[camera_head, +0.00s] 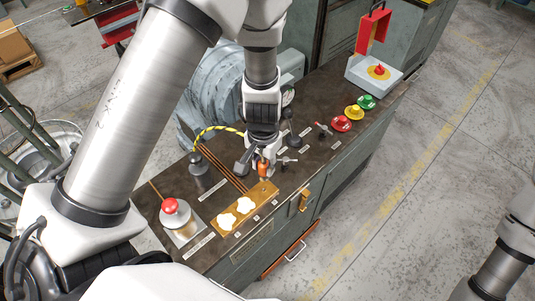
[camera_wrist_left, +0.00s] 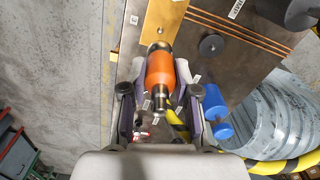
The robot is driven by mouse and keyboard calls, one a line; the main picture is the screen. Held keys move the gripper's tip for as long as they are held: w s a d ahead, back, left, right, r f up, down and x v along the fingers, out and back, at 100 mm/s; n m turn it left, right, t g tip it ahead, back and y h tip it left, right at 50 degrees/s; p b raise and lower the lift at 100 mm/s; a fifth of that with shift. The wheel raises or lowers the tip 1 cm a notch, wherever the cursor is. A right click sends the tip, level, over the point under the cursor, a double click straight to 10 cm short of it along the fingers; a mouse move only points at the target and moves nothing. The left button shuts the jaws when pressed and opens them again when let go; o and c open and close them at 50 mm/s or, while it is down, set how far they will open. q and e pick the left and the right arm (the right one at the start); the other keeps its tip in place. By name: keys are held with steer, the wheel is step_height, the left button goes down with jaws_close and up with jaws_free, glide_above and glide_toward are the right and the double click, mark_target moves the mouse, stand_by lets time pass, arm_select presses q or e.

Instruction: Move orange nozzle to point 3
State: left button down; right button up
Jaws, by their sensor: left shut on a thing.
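The orange nozzle (camera_head: 263,168) is held in my left gripper (camera_head: 261,158) over the far end of the brass plate (camera_head: 263,193). In the left wrist view the orange nozzle (camera_wrist_left: 160,72) lies between the two fingers of my left gripper (camera_wrist_left: 160,92), with metal ends showing beyond its orange body. The brass plate (camera_wrist_left: 162,14) shows just past the nozzle's end, with a small hole near it. I cannot tell whether the nozzle touches the plate. My right gripper is not in view.
A red mushroom button (camera_head: 170,206) stands at the bench's left end. A dark cylinder (camera_head: 201,171) and a yellow-black hose (camera_head: 216,131) are left of the gripper. Small levers (camera_head: 287,161) stand close on the right. Red, yellow and green buttons (camera_head: 354,112) are farther back.

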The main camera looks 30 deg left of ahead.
mark_target(263, 177)
arm_select(q)
steer(key=shift+s+a+f, duration=0.2)
steer(key=shift+s+f, duration=0.05)
steer(key=shift+s, duration=0.15)
steer(key=shift+f+b, duration=0.35)
steer(key=shift+b, duration=0.25)
steer(key=f+b, duration=0.2)
steer(key=f, duration=0.1)
steer(key=w+f+b, duration=0.1)
steer(key=shift+d+f, duration=0.2)
steer(key=shift+d, duration=0.05)
steer(key=shift+s+a+f+b, duration=0.1)
steer(key=shift+s+f+b, duration=0.15)
steer(key=shift+b, duration=0.35)
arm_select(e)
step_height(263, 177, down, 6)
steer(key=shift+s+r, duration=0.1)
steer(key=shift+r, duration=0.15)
arm_select(q)
steer(key=shift+w, duration=0.15)
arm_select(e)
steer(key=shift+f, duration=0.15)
arm_select(q)
steer(key=shift+f+b, duration=0.55)
steer(key=shift+b, duration=0.2)
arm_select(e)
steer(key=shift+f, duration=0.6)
